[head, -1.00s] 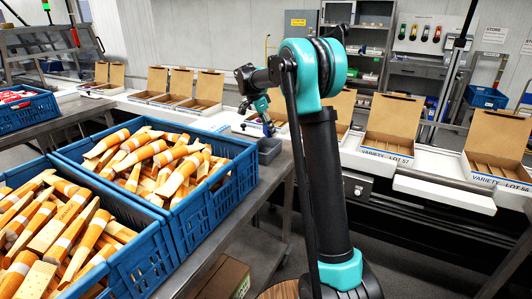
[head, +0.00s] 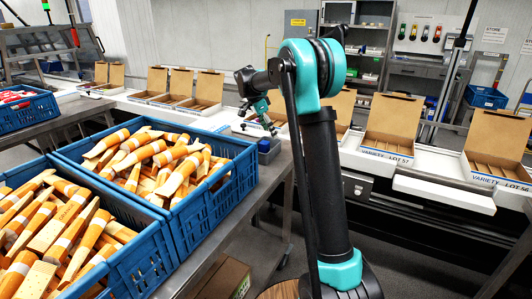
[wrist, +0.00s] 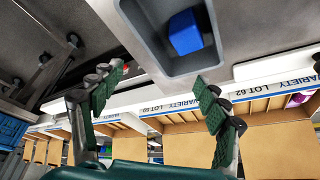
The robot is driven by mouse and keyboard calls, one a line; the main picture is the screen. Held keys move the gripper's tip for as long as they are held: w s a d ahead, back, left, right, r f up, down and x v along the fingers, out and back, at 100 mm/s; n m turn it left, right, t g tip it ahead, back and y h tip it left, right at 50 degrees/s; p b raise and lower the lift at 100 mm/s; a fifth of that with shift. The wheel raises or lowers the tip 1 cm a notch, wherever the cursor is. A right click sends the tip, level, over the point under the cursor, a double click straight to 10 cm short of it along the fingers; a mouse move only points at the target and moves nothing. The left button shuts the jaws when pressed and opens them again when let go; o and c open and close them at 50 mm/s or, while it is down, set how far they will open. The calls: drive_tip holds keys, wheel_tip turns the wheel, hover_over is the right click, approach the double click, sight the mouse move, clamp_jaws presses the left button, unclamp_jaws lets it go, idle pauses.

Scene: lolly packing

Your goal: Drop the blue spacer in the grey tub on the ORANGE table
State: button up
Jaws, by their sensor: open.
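The blue spacer (wrist: 185,32) lies inside the grey tub (wrist: 208,64) in the wrist view, resting on its floor. In the head view the grey tub (head: 270,157) stands at the right end of the grey table behind the blue crates, and the blue spacer (head: 264,145) shows at its opening. My gripper (head: 272,131) is just above the tub. In the wrist view my gripper (wrist: 157,84) has its green fingers spread wide with nothing between them. The spacer is apart from the fingers.
Blue crates (head: 193,226) full of orange-banded wooden pieces fill the table's near part, left of the tub. A white conveyor (head: 345,180) with open cardboard boxes (head: 393,130) runs behind the tub. A cardboard box (head: 222,278) sits low beneath the table.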

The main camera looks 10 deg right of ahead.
drive_tip(key=v, duration=1.2)
drive_tip(key=s+d+f+n+t+y, duration=0.1)
drive_tip(key=s+d+f+n, duration=0.1)
drive_tip(key=s+f+n, duration=0.3)
drive_tip(key=s+d+f+n+t+y, duration=0.1)
drive_tip(key=s+d+f+n, duration=0.2)
drive_tip(key=s+f, duration=1)
drive_tip(key=s+d+f+n+t+y, duration=0.1)
drive_tip(key=s+f+n, duration=0.6)
drive_tip(key=s, duration=1.5)
wheel_tip(320, 180, down, 3)
drive_tip(key=shift+s+d+r+y, duration=0.2)
drive_tip(key=shift+d+y, duration=0.4)
drive_tip(key=shift+d, duration=0.55)
